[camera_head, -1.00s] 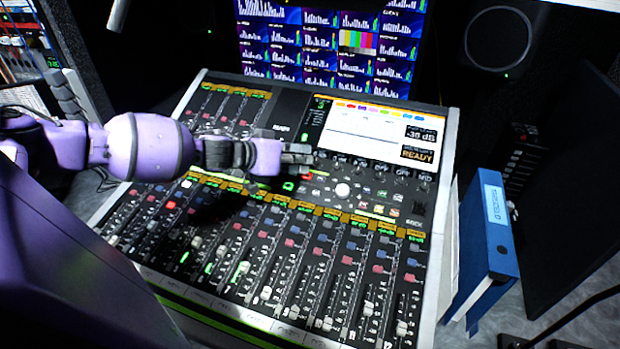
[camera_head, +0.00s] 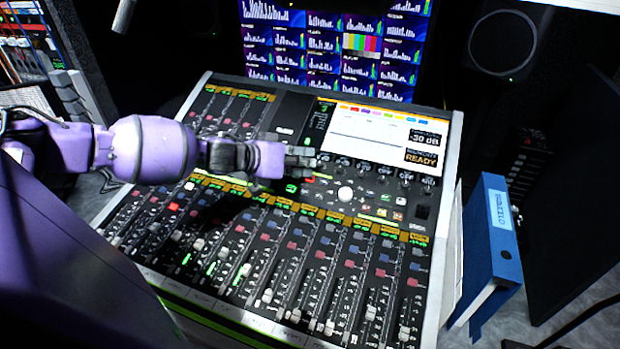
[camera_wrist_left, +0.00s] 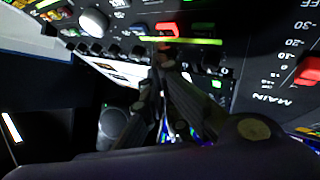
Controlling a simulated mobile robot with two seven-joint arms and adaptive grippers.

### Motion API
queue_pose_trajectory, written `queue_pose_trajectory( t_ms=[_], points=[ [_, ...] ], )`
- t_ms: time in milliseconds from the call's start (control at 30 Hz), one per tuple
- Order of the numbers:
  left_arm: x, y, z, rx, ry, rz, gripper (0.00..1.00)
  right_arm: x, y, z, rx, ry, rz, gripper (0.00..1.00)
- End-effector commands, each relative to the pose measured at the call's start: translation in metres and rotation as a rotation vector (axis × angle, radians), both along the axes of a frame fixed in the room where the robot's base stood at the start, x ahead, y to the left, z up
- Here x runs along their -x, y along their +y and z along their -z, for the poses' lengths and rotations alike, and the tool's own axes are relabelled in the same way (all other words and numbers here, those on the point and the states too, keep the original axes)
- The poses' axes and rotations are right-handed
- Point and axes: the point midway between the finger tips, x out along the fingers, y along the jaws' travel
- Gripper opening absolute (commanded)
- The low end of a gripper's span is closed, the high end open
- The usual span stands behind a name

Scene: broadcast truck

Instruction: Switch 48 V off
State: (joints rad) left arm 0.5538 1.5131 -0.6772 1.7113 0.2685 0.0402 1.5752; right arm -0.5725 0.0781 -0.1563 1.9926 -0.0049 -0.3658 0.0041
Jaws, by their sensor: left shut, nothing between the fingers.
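The mixing console (camera_head: 207,82) fills the middle of the head view. My left gripper (camera_head: 312,161) reaches in from the left, shut and empty, over the console's upper middle below the white screen (camera_head: 375,138). A red-lit button (camera_head: 310,179) shows just below the fingertips; in the left wrist view a red-lit button (camera_wrist_left: 167,28) lies just beyond the shut fingertips (camera_wrist_left: 165,68). I cannot read a 48 V label on it, and I cannot tell whether the fingers touch the panel. My right gripper is not in view.
A white knob (camera_head: 345,193) sits right of the red button, and a row of small knobs (camera_head: 405,178) lies under the screen. Channel faders (camera_head: 268,296) fill the front. A blue binder (camera_head: 498,235) stands at the right, and monitors (camera_head: 330,45) stand behind.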

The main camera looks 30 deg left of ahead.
Motion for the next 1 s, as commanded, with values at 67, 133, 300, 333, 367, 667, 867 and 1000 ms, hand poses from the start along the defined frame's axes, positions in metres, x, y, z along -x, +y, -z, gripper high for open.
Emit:
queue_pose_trajectory(
  t_ms=[67, 133, 300, 333, 367, 667, 867, 1000],
  points=[
    [0.0001, 0.0, 0.0001, 0.0, 0.0, 0.0, 0.0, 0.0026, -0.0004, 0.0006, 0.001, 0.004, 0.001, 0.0],
    [0.0001, 0.0, 0.0001, 0.0, 0.0, 0.0, 0.0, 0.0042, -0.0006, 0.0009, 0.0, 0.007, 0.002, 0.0],
    [0.0, 0.0001, 0.0001, 0.0, 0.0, 0.0, 0.0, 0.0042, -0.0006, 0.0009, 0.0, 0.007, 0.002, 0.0],
    [0.0, 0.0001, 0.0001, 0.0, 0.0, 0.0, 0.0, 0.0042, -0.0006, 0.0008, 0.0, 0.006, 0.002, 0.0],
    [0.0001, 0.0, 0.0001, 0.0, 0.0, 0.0, 0.0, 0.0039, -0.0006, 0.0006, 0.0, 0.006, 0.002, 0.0],
    [-0.0028, 0.0004, 0.0076, 0.0, 0.0, 0.0, 0.0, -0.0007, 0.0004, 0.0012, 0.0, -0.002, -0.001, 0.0],
    [-0.0035, 0.0005, 0.0078, 0.001, 0.0, 0.001, 0.0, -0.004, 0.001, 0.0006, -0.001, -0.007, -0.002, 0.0],
    [-0.0034, 0.0006, 0.0078, 0.0, 0.0, 0.0, 0.0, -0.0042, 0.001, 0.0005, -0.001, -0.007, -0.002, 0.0]
  ],
)
